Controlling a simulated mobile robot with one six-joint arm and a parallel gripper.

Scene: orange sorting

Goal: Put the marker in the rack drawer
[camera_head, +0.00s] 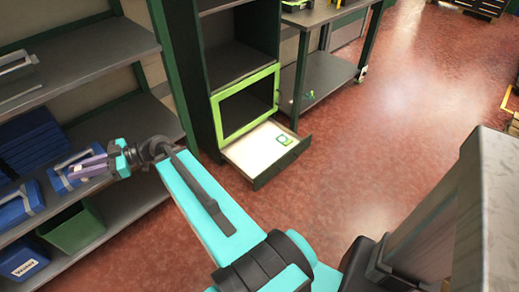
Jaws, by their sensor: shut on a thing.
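My gripper (82,167) is at the left, in front of the left shelving, with its purple-grey fingers pointing left. It is shut on a small, slim thing, which I take for the marker; the fingers largely hide it. The rack drawer (262,165) is pulled open at the bottom of the dark rack in the middle. Its pale floor shows, with a small green and white item (285,140) lying near its right side. My gripper is well to the left of the drawer, apart from it.
A green frame (248,103) borders the rack opening above the drawer. Blue boxes (30,140) and a green bin (74,229) stand on the left shelves. A grey workbench (325,75) stands right of the rack. The red floor (410,100) to the right is clear.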

